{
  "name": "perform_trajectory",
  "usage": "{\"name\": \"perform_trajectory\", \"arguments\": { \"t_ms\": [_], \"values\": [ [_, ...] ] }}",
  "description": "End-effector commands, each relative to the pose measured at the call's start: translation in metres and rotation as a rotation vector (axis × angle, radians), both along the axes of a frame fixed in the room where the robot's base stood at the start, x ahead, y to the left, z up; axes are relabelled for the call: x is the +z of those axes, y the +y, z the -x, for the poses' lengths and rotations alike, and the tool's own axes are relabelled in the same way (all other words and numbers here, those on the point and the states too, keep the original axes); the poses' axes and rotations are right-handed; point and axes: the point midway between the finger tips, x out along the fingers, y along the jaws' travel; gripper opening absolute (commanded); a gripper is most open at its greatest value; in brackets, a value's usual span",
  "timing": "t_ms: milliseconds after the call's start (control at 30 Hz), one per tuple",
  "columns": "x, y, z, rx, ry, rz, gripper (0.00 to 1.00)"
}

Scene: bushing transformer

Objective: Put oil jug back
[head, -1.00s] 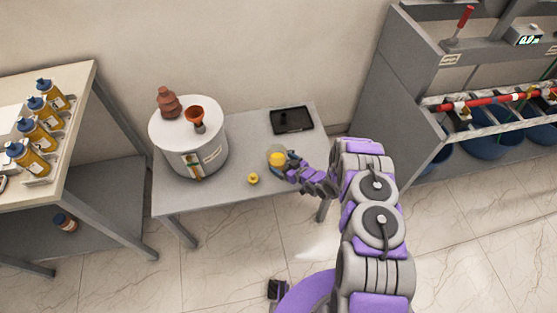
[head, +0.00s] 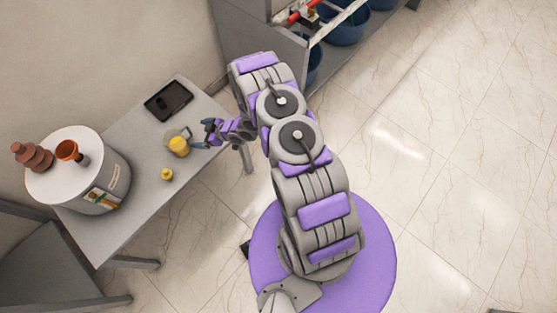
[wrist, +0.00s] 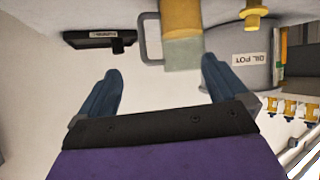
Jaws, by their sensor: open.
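The oil jug (head: 179,146), with yellow contents and a grey handle, stands on the small grey table (head: 135,212). In the wrist view the jug (wrist: 183,48) shows at the top, beyond the fingertips, with its handle on the left. My gripper (head: 204,138) is just right of the jug in the head view. In the wrist view my gripper (wrist: 162,78) has its blue fingers wide apart with nothing between them.
A small yellow cap-like piece (head: 167,174) sits near the jug. A white-topped oil pot (head: 85,180) with brown fittings and a black tray (head: 168,100) share the table. A grey rack stands at the top.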

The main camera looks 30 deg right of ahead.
Motion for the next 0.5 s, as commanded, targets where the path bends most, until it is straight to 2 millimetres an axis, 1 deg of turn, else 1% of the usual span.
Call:
{"name": "perform_trajectory", "arguments": {
  "t_ms": [33,100,167,200,267,300,367,500],
  "values": [
    [0.016,-0.009,-0.012,-0.015,0.005,0.043,1.00],
    [0.031,-0.023,-0.021,-0.043,0.032,0.105,1.00],
    [0.045,-0.035,-0.026,-0.068,0.059,0.154,1.00],
    [0.056,-0.043,-0.030,-0.086,0.073,0.184,1.00],
    [0.070,-0.054,-0.032,-0.114,0.102,0.229,1.00],
    [0.083,-0.063,-0.034,-0.136,0.118,0.257,1.00],
    [0.099,-0.074,-0.035,-0.167,0.144,0.297,1.00],
    [0.141,-0.098,-0.029,-0.244,0.210,0.378,1.00]
  ]
}}
